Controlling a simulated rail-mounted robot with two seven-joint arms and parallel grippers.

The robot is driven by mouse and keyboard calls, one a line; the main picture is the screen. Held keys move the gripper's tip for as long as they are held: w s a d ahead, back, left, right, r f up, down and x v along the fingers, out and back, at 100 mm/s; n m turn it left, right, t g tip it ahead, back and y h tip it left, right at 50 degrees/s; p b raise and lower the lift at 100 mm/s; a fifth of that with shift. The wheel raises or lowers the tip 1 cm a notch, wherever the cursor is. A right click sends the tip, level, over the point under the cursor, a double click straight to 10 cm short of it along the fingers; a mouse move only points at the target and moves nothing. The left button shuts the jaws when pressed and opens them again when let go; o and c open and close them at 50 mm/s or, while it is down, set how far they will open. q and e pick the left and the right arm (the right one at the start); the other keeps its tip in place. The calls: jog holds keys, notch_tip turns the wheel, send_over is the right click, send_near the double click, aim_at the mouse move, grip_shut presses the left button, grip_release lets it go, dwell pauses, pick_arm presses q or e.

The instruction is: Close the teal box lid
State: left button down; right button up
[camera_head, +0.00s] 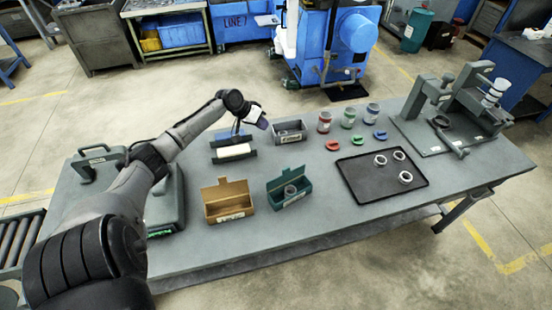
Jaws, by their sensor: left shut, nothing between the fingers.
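The teal box (291,198) stands near the front middle of the grey table. Its lid (286,177) is open and stands up along the back edge. A grey ring-shaped part shows inside the box, and a white label is on its front. My left arm reaches in from the left, and my left gripper (261,122) is above the back of the table, behind the teal box and apart from it. It is shut and empty. My right gripper is not in view.
An open tan box (228,213) stands left of the teal box. A grey bin (290,138) stands behind it. A black tray (365,192) with metal rings lies to the right. Three coloured jars and the grinder fixture (455,110) stand farther back.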

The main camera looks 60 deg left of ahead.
pick_arm(q)
jog(key=s+d+m+g+h, duration=0.3)
jog(key=s+d+m, duration=0.1)
jog(key=m, duration=0.1)
send_near(286, 175)
jog(key=w+a+f, duration=0.3)
jog(key=f, duration=0.1)
jog(key=d, duration=0.1)
jog(key=d+p, duration=0.1)
jog(key=d, duration=0.1)
jog(key=shift+s+d+f+m+h+p, duration=0.1)
jog(key=shift+d+f+m+h+p, duration=0.2)
jog(key=shift+d+m+p, duration=0.1)
